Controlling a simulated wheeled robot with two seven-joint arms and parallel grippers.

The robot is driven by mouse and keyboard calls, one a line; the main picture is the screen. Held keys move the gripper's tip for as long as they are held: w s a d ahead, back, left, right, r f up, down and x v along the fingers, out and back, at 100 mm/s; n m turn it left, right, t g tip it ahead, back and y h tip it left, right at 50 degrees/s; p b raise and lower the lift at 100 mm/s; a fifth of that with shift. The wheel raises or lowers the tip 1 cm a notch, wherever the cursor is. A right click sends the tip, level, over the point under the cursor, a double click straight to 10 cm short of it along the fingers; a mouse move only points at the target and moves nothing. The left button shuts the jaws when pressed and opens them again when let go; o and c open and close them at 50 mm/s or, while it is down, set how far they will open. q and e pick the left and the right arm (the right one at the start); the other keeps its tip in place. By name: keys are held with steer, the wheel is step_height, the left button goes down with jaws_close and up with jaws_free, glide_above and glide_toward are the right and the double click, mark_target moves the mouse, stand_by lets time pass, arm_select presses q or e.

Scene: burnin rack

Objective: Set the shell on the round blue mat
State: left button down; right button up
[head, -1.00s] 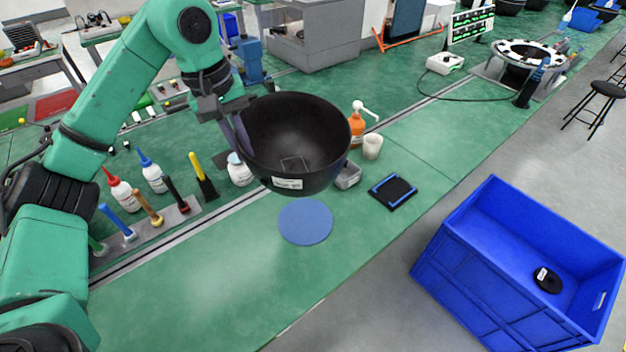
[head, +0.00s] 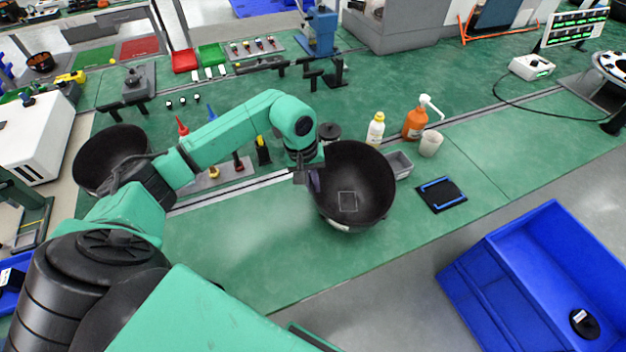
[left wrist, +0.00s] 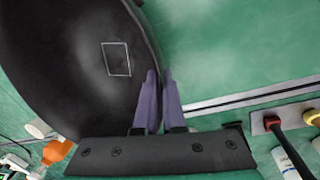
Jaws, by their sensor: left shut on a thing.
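The shell, a deep black bowl (head: 365,180) with a small pale rectangle outlined inside, is over the green bench in the head view. Its rim is held by my left gripper (head: 314,181), which comes in at its left side. In the left wrist view the two purple fingers (left wrist: 159,98) are closed at the rim of the shell (left wrist: 70,60). The round blue mat is hidden now, apparently beneath the shell. I cannot tell whether the shell touches it. My right gripper is not in view.
A second black bowl (head: 108,155) is at the left. A blue crate (head: 500,270) stands beyond the bench edge.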

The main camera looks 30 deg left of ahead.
arm_select(q)
steer(key=shift+w, duration=0.1)
steer(key=shift+f, duration=0.2)
steer(key=c, duration=1)
jaws_free()
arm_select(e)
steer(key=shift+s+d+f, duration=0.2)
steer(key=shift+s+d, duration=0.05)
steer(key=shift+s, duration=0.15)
